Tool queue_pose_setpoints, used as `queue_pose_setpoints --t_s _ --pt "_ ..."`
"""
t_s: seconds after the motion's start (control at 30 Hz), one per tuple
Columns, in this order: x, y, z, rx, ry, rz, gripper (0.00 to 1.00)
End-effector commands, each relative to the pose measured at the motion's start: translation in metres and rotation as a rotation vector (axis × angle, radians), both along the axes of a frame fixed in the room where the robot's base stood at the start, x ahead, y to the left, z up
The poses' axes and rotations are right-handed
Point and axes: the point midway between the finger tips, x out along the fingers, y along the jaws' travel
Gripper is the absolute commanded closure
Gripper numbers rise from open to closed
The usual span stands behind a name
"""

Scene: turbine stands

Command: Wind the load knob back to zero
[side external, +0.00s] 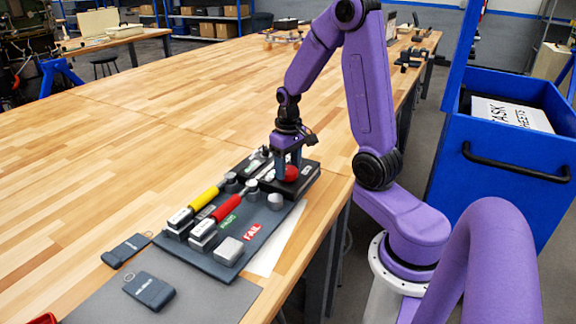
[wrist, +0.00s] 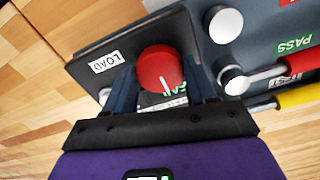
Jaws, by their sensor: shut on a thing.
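The red load knob (wrist: 160,70) sits on a dark box with a white LOAD label (wrist: 106,62). The knob carries a white pointer line, seen near its lower edge in the wrist view. It also shows in the side view (side external: 290,174), partly behind my gripper. My gripper (wrist: 163,78) points down at the knob with one finger on each side of it, shut on the knob. Part of the printed marking below the knob is covered by the knob and gripper.
Two dark tags (side external: 149,291) lie nearer the front. The wooden table beyond is mostly clear.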

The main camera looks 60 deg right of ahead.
Motion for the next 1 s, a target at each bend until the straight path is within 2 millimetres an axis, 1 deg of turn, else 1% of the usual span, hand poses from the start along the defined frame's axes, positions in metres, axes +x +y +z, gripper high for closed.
queue_pose_setpoints --t_s 0.33,0.37,0.4,0.43,0.77,0.87,1.0 --pt "0.001 0.000 0.001 -0.003 -0.004 0.009 0.74" --pt "0.001 0.000 0.001 -0.003 -0.005 0.009 0.34" --pt "0.001 0.000 0.001 -0.003 -0.004 0.008 0.21" --pt "0.001 0.000 0.001 -0.003 -0.004 0.008 0.19" --pt "0.001 0.000 0.002 -0.002 -0.003 0.005 0.19" --pt "0.001 0.000 0.010 -0.002 -0.005 0.005 0.19" --pt "0.002 -0.001 0.030 -0.004 -0.008 0.005 0.19"
